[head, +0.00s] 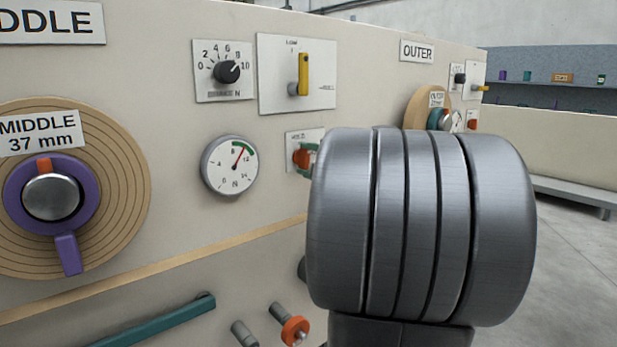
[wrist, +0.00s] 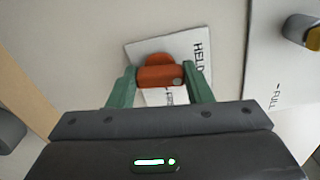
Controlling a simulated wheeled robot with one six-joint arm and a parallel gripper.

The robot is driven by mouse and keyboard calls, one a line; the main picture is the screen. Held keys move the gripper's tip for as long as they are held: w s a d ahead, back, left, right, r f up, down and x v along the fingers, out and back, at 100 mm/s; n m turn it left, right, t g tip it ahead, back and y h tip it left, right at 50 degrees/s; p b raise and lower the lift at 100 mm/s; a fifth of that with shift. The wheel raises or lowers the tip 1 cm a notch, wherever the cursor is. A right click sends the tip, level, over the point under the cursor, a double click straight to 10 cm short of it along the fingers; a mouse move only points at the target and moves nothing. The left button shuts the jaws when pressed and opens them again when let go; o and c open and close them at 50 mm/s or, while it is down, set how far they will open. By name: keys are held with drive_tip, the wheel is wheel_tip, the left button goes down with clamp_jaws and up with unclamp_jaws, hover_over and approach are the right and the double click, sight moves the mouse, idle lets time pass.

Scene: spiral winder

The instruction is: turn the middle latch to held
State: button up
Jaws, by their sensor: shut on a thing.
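The middle latch is an orange knob (wrist: 158,74) on a small white plate (wrist: 146,50) on the panel. In the wrist view it sits between the two green fingers of my gripper (wrist: 162,80), which is shut on it. The word HELD is printed on the plate to the right of the knob; another word below it is partly hidden. In the head view the latch (head: 300,157) shows right of the gauge, with a green fingertip at its right edge. My arm hides the rest of the gripper there. The knob's exact setting is hard to tell.
Left of the latch are a pressure gauge (head: 230,165) and the middle spool (head: 125,170) with a purple hub. Above are a dial (head: 227,72) and a yellow lever (head: 303,73). A teal bar (head: 155,322) and pegs (head: 290,328) stick out below.

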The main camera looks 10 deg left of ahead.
drive_tip(key=shift+f+n+b, duration=0.1)
drive_tip(key=shift+n+b, duration=0.8)
drive_tip(key=shift+b, duration=0.05)
drive_tip(key=o, duration=1)
drive_tip(key=shift+d, duration=0.1)
drive_tip(key=p+v, duration=0.1)
drive_tip(key=v, duration=1.2)
drive_tip(key=shift+s+d, duration=0.2)
drive_tip(key=shift+s, duration=0.1)
drive_tip(key=b+x, duration=0.1)
drive_tip(key=x, duration=1.2)
drive_tip(key=shift+w+a, duration=0.3)
